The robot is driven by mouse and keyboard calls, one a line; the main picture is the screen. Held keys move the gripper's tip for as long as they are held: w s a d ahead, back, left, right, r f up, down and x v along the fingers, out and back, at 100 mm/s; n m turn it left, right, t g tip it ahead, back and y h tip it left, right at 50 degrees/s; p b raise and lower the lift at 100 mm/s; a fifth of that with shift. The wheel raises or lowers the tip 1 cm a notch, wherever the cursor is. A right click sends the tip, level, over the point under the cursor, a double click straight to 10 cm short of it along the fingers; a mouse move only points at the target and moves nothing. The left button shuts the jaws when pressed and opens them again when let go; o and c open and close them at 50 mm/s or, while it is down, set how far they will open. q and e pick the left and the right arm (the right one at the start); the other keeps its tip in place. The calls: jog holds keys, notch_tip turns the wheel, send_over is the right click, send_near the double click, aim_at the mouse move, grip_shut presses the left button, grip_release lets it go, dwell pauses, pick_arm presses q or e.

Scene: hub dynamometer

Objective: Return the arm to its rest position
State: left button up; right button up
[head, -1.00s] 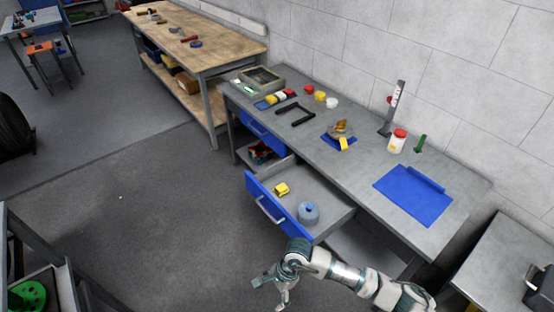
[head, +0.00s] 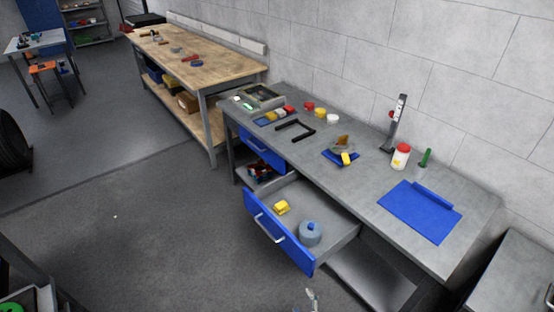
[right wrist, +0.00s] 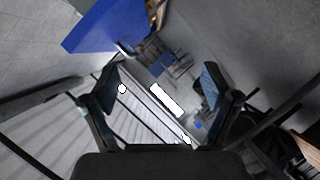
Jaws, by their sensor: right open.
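My right gripper (head: 313,299) shows only as a small tip at the bottom edge of the head view, below the open drawer. In the right wrist view its two fingers (right wrist: 158,90) stand wide apart with nothing held between them. The rest of my right arm is out of the head view. My left gripper is in neither view.
The open blue-fronted drawer (head: 276,238) juts out from the grey workbench (head: 372,178), holding a yellow block (head: 281,207) and a blue-grey round object (head: 310,233). A blue mat (head: 418,211) lies on the bench. The floor (head: 140,240) left of the drawer is clear.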

jog(key=s+d+f+m+g+h, duration=0.3)
jog(key=s+d+f+m+g, duration=0.25)
jog(key=f, duration=0.55)
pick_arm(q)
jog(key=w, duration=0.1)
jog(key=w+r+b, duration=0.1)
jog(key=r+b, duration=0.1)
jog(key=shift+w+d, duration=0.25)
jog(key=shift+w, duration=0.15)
pick_arm(e)
jog(key=s+d+f+m+g, duration=0.2)
jog(key=s+f, duration=0.2)
jog(key=s, duration=0.4)
jog(key=s+d+f+m+g, duration=0.2)
jog(key=s+f, duration=0.3)
jog(key=s, duration=0.3)
jog(key=s+d+f+m+g+h, duration=0.1)
jog(key=s+d+f+m+g, duration=0.1)
jog(key=s+f, duration=0.3)
jog(key=s, duration=0.4)
jog(key=shift+d+f+m, duration=0.15)
jog(key=shift+m, duration=0.2)
